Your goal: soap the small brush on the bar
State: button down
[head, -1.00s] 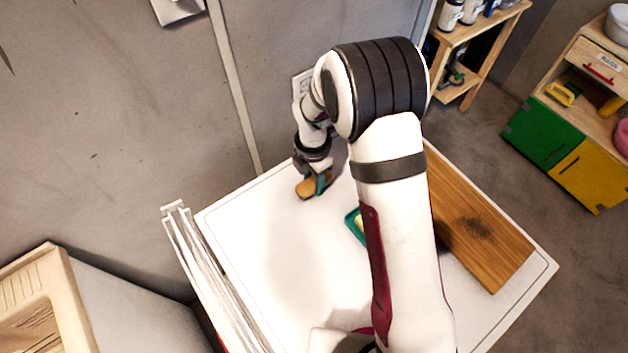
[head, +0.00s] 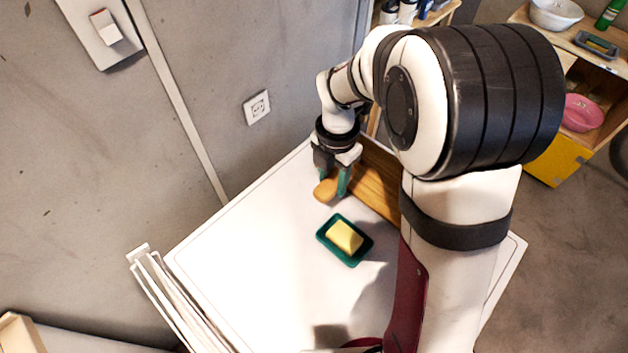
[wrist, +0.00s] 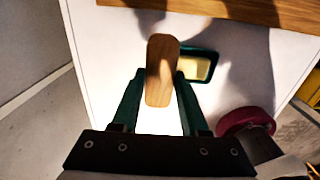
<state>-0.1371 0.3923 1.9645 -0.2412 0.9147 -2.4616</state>
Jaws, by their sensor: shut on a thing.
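The small brush (head: 325,190) shows as a tan wooden block in my gripper (head: 335,182), whose green fingers are shut on it. In the wrist view the brush (wrist: 160,68) lies lengthwise between the fingertips of the gripper (wrist: 157,85); its bristles are hidden. The yellow soap bar (head: 345,237) sits in a dark green dish (head: 355,262) on the white top. The brush is held behind and slightly left of the dish, apart from it in the head view. The bar (wrist: 197,69) also shows in the wrist view, just right of the brush.
A wooden board (head: 378,185) lies on the white top (head: 240,260) behind the dish, partly hidden by my arm. White rails (head: 160,300) stand along the left edge. The white top left of the dish is clear. A grey wall with a socket (head: 257,107) rises behind.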

jog(key=c, duration=1)
grip_release()
grip_shut()
jog(key=s+d+f, duration=0.1)
jog(key=s+f, duration=0.2)
jog(key=s, duration=0.1)
jog(key=s+d+f, duration=0.1)
jog(key=s+f, duration=0.1)
jog(key=s, duration=0.1)
jog(key=shift+d+f, duration=0.3)
jog(key=shift+f, duration=0.5)
jog(key=shift+f, duration=0.55)
notch_tip(320, 180, up, 7)
dwell(0.5)
